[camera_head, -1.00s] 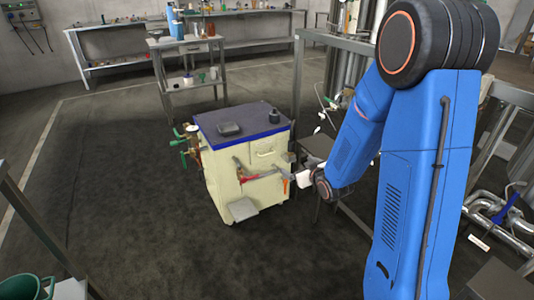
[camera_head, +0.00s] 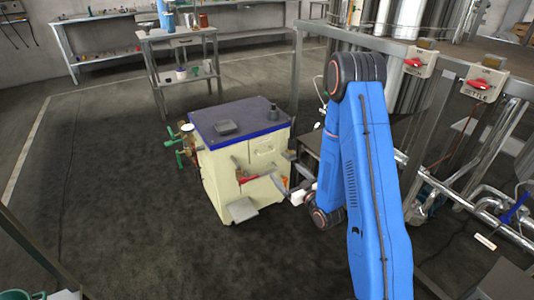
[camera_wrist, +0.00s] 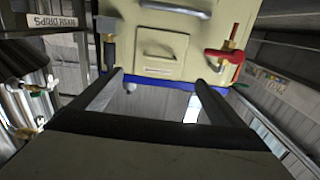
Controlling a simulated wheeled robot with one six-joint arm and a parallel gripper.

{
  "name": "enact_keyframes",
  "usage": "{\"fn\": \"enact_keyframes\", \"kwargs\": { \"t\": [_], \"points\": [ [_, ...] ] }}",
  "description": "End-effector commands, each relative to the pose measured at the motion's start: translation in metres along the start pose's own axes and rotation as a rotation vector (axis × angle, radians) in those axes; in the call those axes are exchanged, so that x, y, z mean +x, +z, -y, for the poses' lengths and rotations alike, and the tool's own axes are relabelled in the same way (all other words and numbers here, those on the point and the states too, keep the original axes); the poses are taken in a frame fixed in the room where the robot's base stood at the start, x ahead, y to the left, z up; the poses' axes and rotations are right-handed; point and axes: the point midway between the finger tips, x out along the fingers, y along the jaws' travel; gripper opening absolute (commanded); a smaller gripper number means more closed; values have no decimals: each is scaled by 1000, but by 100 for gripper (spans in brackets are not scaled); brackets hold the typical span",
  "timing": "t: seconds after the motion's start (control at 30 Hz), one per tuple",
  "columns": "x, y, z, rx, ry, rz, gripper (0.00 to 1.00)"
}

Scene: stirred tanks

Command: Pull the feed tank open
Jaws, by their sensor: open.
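A cream cabinet (camera_head: 222,181) with a blue-edged dark top stands on the floor in the head view; no feed tank label is readable. The wrist view shows its cream front (camera_wrist: 190,20), with a flat panel with a pull (camera_wrist: 160,52) and a red valve handle (camera_wrist: 226,54). My gripper (camera_head: 291,190) is at the cabinet's right front side in the head view. In the wrist view my gripper (camera_wrist: 158,78) has its two fingers apart, with nothing held between them. The fingertips overlap the cabinet's blue edge; I cannot tell whether they touch it.
A metal cart (camera_head: 184,84) stands behind the cabinet, with a long bench (camera_head: 100,60) at the back wall. Metal framing with red switches (camera_head: 480,84) and pipes (camera_head: 465,200) fills the right. Dark floor (camera_head: 110,230) is clear left and in front of the cabinet.

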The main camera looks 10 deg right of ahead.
Motion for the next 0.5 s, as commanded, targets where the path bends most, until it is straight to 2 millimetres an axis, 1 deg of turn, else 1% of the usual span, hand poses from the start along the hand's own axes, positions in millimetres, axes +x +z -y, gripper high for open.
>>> {"fn": "enact_keyframes", "kwargs": {
  "t": [0.17,0.5],
  "points": [
    [18,-1,0,-2,-2,-2,93],
    [77,0,1,-2,-2,-2,93]
  ]
}}
